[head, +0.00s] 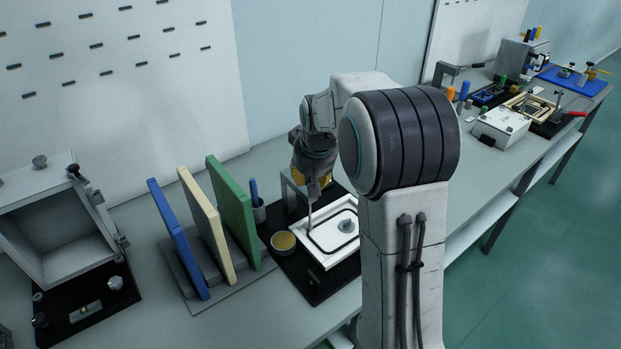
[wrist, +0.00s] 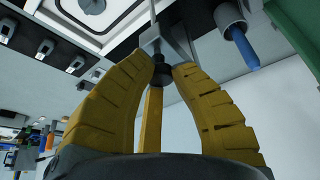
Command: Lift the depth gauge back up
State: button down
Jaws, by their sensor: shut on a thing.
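My gripper (head: 322,186) points down over the work area, partly behind my own arm in the head view. In the wrist view its yellow fingers (wrist: 163,68) are closed around the dark top of the depth gauge (wrist: 161,76). The gauge's thin rod (head: 309,216) runs down to the white panel (head: 322,259) near the left part of its black outline. I cannot tell whether the tip touches the panel. The rod and panel also show at the top of the wrist view. A grey round knob (head: 347,226) sits in the panel's middle.
A grey bracket (head: 288,195) stands behind the panel. A round tin with a yellow top (head: 284,242) and a cup with a blue handle (head: 256,200) are left of it. Upright blue, cream and green boards (head: 232,210) stand further left, beside an open grey box (head: 50,238).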

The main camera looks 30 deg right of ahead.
notch_tip(320, 180, up, 5)
jog(key=shift+a+f+p, duration=0.1)
jog(key=shift+f+p, duration=0.1)
jog(key=shift+p, duration=0.75)
jog(key=c, duration=1.8)
grip_release()
jog(key=shift+f, duration=0.2)
jog(key=shift+c, duration=0.2)
jog(key=o, duration=0.3)
jog(key=shift+w+f, duration=0.25)
jog(key=o, duration=0.6)
jog(key=shift+s, duration=0.1)
jog(key=shift+c, duration=0.2)
jog(key=d+v, duration=0.1)
jog(key=v, duration=1.1)
jog(key=shift+a, duration=0.45)
jog(key=shift+d, duration=0.1)
